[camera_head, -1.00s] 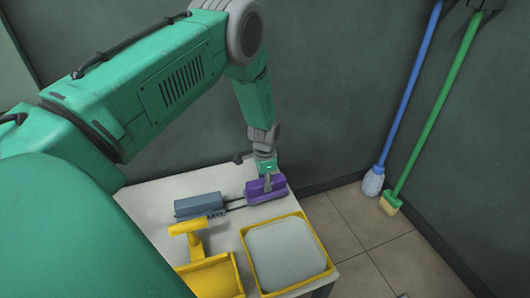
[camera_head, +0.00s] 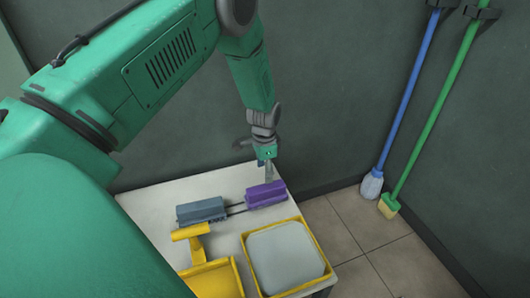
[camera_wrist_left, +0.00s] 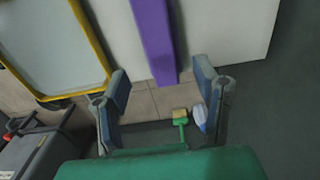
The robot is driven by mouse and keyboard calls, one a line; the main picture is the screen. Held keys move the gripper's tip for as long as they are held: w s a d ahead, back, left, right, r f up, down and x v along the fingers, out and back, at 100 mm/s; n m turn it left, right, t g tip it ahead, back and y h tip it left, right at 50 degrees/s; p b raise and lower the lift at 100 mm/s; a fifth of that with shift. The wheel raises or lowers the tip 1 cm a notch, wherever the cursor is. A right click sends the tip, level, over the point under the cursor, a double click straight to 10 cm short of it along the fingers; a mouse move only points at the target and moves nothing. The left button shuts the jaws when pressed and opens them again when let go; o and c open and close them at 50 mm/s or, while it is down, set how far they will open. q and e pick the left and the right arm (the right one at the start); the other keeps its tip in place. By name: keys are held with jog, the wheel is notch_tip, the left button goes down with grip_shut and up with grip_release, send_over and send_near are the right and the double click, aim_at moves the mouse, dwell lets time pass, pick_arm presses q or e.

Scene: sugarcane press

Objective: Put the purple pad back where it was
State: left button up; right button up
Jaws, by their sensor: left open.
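The purple pad (camera_head: 266,194) lies on the white table (camera_head: 150,194), at the right end of two thin dark rods that run to a blue-grey block (camera_head: 201,210). My left gripper (camera_head: 268,178) is just behind and above the pad, apart from it. In the left wrist view the gripper (camera_wrist_left: 162,92) has its two fingers wide apart with nothing between them. The purple pad (camera_wrist_left: 155,40) shows there ahead of the fingers. My right gripper is in neither view.
A yellow-rimmed tray (camera_head: 327,262) with a grey inside sits at the table's front right. A yellow dustpan-like piece (camera_head: 215,278) with a handle is left of it. A blue mop (camera_head: 408,100) and a green broom (camera_head: 437,110) lean on the right wall.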

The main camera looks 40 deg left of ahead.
pick_arm(q)
jog(key=s+d+f+n, duration=0.1)
jog(key=s+d, duration=0.4)
jog(key=s, duration=0.5)
jog(key=s+d+f+n, duration=0.1)
jog(key=s+d, duration=0.4)
jog(key=s, duration=0.5)
jog(key=s+d+f+n, duration=0.1)
jog(key=s+d+n, duration=0.1)
jog(key=s+d, duration=0.4)
jog(key=s, duration=0.4)
jog(key=shift+s+f+n+t+p, duration=0.2)
jog(key=shift+n+t+p, duration=0.1)
jog(key=shift+n+p, duration=0.1)
jog(key=shift+a, duration=0.1)
